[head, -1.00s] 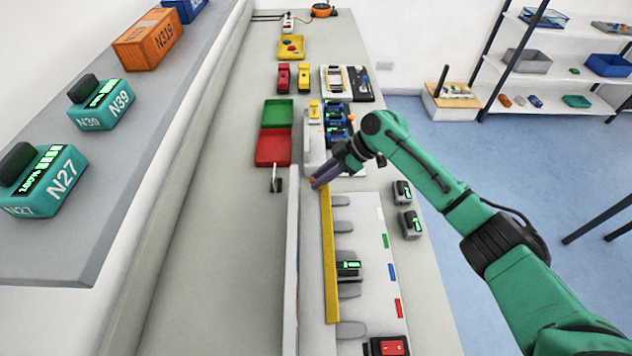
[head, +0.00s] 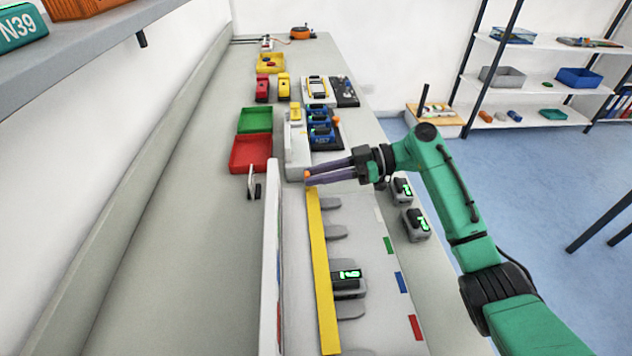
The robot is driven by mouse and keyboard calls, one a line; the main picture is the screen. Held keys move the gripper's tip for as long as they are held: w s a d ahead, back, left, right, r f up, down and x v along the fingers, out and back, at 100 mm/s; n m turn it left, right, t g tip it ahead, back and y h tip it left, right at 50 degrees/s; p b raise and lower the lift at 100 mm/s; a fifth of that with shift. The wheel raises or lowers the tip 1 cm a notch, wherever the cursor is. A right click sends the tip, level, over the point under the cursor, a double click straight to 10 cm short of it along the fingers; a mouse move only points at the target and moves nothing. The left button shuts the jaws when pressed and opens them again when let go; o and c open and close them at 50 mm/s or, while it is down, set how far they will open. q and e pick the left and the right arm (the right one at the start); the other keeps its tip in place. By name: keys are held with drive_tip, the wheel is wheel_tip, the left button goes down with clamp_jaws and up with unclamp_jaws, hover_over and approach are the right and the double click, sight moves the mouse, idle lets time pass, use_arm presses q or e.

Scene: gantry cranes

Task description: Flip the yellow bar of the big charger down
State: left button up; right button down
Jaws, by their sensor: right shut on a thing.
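The big charger (head: 368,240) is a long light-grey unit on the bench, with slots along its left side and coloured marks along its right. The yellow bar (head: 320,270) runs lengthwise along the left side of the slots. One battery (head: 347,285) with a lit green display sits in a slot right of the bar. My right gripper (head: 309,178) reaches in from the right, its fingers nearly level, shut on the bar's far end. A small orange spot shows at the fingertips, which partly hide that end. My left gripper is out of view.
Two loose batteries (head: 416,224) stand right of the charger. A raised panel (head: 270,270) stands along its left side. Red (head: 250,153) and green (head: 255,119) trays lie beyond. The bench's left strip is clear.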

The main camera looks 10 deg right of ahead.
drive_tip(key=shift+r, duration=0.1)
drive_tip(key=c, duration=0.7)
unclamp_jaws()
wheel_tip(320, 180, up, 20)
drive_tip(key=shift+f+b, duration=0.1)
drive_tip(key=shift+b, duration=0.95)
drive_tip(key=shift+d, duration=0.1)
